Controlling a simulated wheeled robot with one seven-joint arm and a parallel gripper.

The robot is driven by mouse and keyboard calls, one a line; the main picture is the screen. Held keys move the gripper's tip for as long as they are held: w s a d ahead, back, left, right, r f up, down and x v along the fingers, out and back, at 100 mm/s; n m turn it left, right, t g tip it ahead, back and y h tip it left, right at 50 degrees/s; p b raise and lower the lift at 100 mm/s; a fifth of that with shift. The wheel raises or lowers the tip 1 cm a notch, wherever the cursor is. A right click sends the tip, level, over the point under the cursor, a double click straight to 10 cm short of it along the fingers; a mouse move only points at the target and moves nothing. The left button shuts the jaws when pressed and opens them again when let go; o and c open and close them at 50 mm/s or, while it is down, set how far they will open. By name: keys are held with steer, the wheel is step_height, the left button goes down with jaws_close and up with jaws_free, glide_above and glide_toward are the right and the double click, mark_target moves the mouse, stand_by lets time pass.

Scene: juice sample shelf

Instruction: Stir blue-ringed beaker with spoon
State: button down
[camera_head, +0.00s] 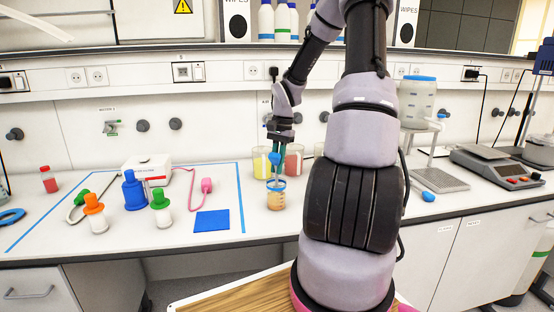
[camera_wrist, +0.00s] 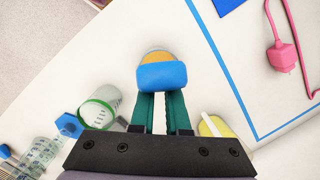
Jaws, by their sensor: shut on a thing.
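The blue-ringed beaker (camera_head: 277,200) stands on the white bench and holds orange-tan liquid. My gripper (camera_head: 276,150) points down above it, with teal fingers shut on a blue piece, seemingly the spoon's handle (camera_head: 274,160). In the wrist view, the blue handle (camera_wrist: 162,76) lies across the tips of my gripper (camera_wrist: 162,98). A little orange (camera_wrist: 157,55) shows just beyond the handle, in line with it. The handle is above the beaker's mouth in the head view. The spoon's lower end is hidden, so I cannot tell how deep it reaches.
A yellow beaker (camera_head: 261,163) and a red beaker (camera_head: 294,163) stand close behind. A green-ringed clear beaker (camera_wrist: 101,107) shows in the wrist view. Several coloured-cap bottles, including a blue one (camera_head: 134,192), stand left inside blue tape. Scales (camera_head: 497,165) stand at right.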

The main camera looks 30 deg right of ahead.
mark_target(277, 177)
steer(key=shift+f, duration=2.25)
